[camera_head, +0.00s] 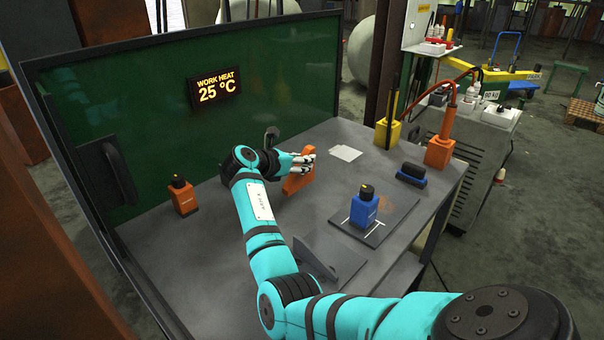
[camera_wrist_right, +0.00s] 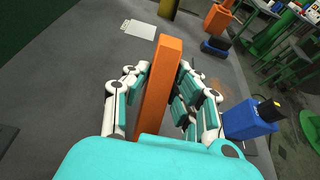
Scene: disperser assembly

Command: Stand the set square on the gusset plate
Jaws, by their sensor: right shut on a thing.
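The orange set square (camera_head: 294,184) is held by my right gripper (camera_head: 303,160) over the back middle of the grey bench. In the right wrist view the set square (camera_wrist_right: 160,85) is a long orange bar between the fingers of my right gripper (camera_wrist_right: 165,88), which close on it from both sides. I cannot tell whether its lower end touches the bench. A dark flat plate (camera_head: 400,212) with white marks lies at the front right. A grey angled piece (camera_head: 328,260) lies nearer, partly behind my arm. I cannot tell which is the gusset plate. My left gripper is not in view.
A blue block with a black knob (camera_head: 365,206) stands on the dark plate. An orange one (camera_head: 182,196) stands at the left. A pale sheet (camera_head: 345,153), a blue-black block (camera_head: 411,174) and yellow (camera_head: 388,134) and orange (camera_head: 439,152) holders line the back right. A green panel (camera_head: 285,85) bounds the back.

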